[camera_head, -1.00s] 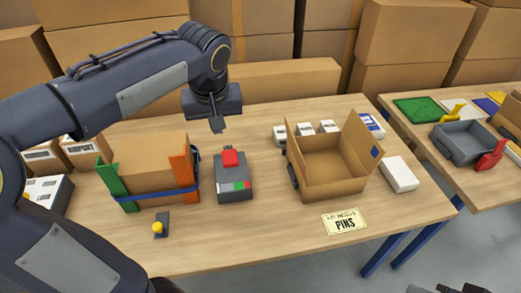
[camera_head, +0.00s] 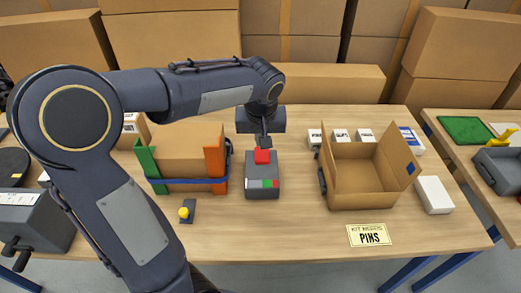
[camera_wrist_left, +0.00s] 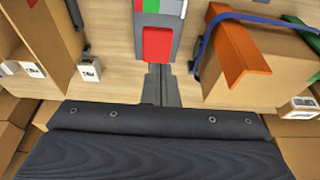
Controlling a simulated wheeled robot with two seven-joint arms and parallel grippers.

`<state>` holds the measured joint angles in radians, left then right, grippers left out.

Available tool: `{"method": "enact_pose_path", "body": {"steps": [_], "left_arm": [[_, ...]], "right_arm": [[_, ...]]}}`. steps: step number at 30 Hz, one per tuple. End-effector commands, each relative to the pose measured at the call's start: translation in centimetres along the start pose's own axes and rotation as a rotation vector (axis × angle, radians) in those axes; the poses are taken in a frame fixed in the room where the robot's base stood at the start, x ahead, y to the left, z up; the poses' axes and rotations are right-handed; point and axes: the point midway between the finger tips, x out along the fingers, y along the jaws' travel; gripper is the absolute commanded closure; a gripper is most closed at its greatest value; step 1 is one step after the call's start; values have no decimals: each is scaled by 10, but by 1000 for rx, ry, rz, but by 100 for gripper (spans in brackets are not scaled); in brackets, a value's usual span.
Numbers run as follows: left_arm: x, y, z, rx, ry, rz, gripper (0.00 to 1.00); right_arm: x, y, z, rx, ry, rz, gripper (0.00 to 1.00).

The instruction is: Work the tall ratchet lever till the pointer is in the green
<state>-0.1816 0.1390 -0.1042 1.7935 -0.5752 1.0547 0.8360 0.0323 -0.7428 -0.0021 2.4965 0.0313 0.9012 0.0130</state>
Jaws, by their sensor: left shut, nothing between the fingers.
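A grey box-shaped device (camera_head: 262,170) stands on the table with a red lever piece (camera_head: 262,156) on top. Its face has a white, green and red strip (camera_head: 263,184); I cannot make out a pointer. My left gripper (camera_head: 265,143) is shut and empty, pointing down at the far end of the red piece. In the left wrist view the closed fingertips (camera_wrist_left: 160,68) are right by the red piece (camera_wrist_left: 157,45); I cannot tell whether they touch. The coloured strip (camera_wrist_left: 158,6) shows beyond it. My right gripper is not in view.
Left of the device is a carton (camera_head: 182,160) with green and orange corner pieces and a blue strap (camera_head: 190,181). A yellow knob (camera_head: 184,212) sits in front. An open carton (camera_head: 365,185) and PINS card (camera_head: 369,235) are to the right.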

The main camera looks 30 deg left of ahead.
Motion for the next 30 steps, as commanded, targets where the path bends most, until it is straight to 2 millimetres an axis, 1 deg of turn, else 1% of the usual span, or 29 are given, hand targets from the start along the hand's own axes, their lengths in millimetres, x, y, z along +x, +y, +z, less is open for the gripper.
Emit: {"method": "enact_pose_path", "body": {"steps": [1, 3, 6, 10, 15, 24, 28, 30], "left_arm": [[11, -1, 0, -1, -4, -4, 100], [23, -1, 2, 1, -4, -4, 100], [37, -1, 7, 0, -3, -3, 100], [49, 0, 10, 0, -1, -2, 100], [55, 0, 11, -1, 1, -1, 100], [55, 0, 11, -1, 2, 0, 100], [58, 0, 14, 0, 11, 1, 100], [61, 0, 16, 0, 24, 2, 100]], "right_arm": [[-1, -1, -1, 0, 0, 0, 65], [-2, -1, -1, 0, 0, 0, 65], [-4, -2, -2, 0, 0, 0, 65], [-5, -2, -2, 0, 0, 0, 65], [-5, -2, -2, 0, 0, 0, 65], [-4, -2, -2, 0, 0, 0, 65], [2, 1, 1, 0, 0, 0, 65], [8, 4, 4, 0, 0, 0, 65]]}}
